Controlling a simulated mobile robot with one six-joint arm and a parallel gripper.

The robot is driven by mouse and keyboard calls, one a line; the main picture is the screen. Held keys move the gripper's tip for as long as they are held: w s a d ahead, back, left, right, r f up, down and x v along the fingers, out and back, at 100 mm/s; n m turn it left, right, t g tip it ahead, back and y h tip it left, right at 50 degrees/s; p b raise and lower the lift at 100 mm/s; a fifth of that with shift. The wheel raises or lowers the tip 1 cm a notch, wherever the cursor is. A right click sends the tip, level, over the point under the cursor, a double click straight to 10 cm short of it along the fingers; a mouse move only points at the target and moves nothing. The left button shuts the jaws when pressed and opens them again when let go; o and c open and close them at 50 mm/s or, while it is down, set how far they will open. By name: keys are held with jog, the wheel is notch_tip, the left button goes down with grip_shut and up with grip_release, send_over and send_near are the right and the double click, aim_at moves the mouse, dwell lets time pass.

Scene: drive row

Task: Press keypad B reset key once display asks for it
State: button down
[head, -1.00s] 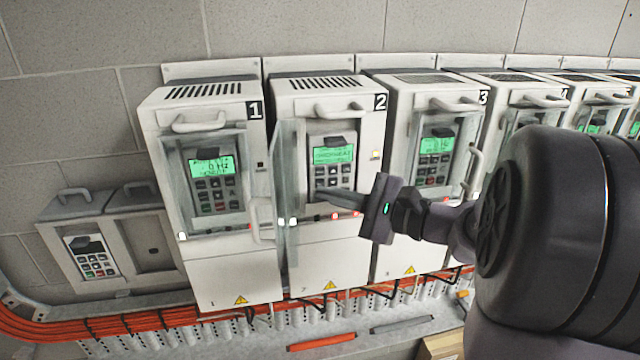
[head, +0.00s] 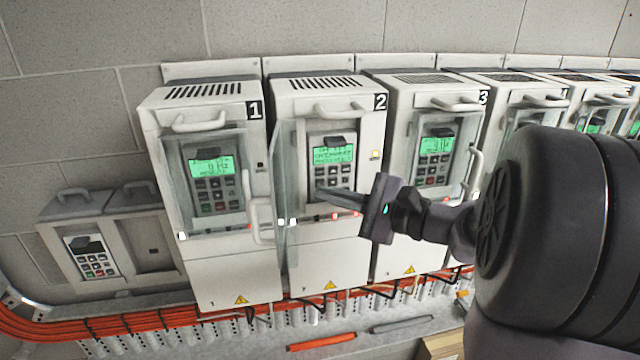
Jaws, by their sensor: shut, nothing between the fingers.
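Drive 2 (head: 330,262) is a white cabinet with its clear door (head: 285,190) swung open to the left. Its keypad (head: 333,172) has a lit green display (head: 333,154) with several lines of small text that I cannot read for sure. My gripper (head: 322,193) reaches in from the right, shut and empty. Its fingertips are at the lower left keys of this keypad and hide some of them; I cannot tell whether they touch. No letter B is legible on any keypad.
Drive 1 (head: 225,270) stands at left and drive 3 (head: 405,240) at right, with clear covers over their lit keypads. A handle (head: 475,170) sticks out right of drive 3. A small grey unit with a keypad (head: 91,258) hangs far left. Orange cables run below.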

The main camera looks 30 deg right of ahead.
jog(key=shift+w, duration=0.1)
dwell(0.3)
jog(key=shift+w+d, duration=0.15)
jog(key=shift+w, duration=0.2)
jog(key=shift+w+d+b, duration=0.1)
jog(key=shift+w+b, duration=0.25)
jog(key=shift+b, duration=0.05)
dwell(0.5)
jog(key=shift+s+a+b, duration=0.25)
jog(key=shift+s+b, duration=0.2)
jog(key=shift+s, duration=0.35)
